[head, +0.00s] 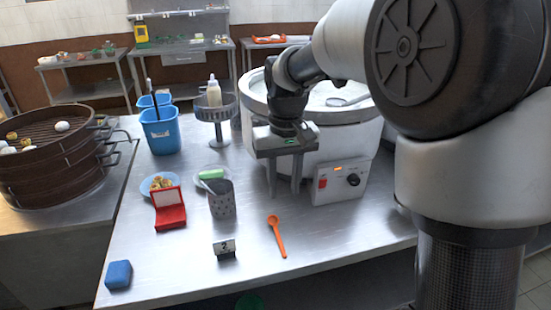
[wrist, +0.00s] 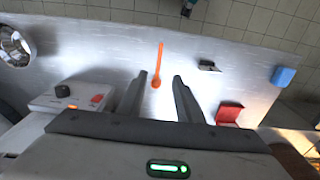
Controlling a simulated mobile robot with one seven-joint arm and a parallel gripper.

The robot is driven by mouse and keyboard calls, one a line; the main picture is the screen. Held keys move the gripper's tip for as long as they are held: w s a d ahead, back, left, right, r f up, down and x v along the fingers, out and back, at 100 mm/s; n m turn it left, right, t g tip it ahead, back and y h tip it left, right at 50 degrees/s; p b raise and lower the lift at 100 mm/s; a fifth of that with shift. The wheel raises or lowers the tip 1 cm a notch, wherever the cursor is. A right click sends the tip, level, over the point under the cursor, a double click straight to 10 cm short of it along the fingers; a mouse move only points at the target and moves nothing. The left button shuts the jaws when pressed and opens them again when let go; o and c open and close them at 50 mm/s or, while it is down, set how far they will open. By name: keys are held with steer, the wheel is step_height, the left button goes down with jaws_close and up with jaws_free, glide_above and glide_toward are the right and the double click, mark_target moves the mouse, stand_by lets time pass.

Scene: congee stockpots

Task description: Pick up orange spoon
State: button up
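An orange spoon (head: 277,236) lies flat on the steel table, right of the middle of its near part. It also shows in the wrist view (wrist: 158,66), ahead of and between the fingers, with its bowl end toward my gripper. My gripper (head: 284,192) is in the air above the table, behind the spoon as the head view shows it and in front of the white cooker. Its two fingers are apart and nothing is between them. In the wrist view my gripper (wrist: 164,84) also appears open, with the spoon apart from both fingers.
A white cooker (head: 340,184) stands close beside my gripper. A dark cup (head: 222,202), a red box (head: 170,215), a small black-and-white stand (head: 225,249) and a blue block (head: 119,274) are on the table (head: 190,270). The table around the spoon is clear.

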step_height(320, 180, down, 4)
steer(key=w+r, duration=0.1)
steer(key=w, duration=0.1)
steer(key=b, duration=0.3)
glide_above(281, 243)
steer(key=f, duration=1.2)
steer(key=shift+s, duration=0.3)
steer(key=f, duration=0.2)
steer(key=f+b, duration=0.1)
steer(key=f, duration=0.2)
steer(key=shift+w+f, duration=0.25)
steer(key=shift+f, duration=0.1)
jaws_close()
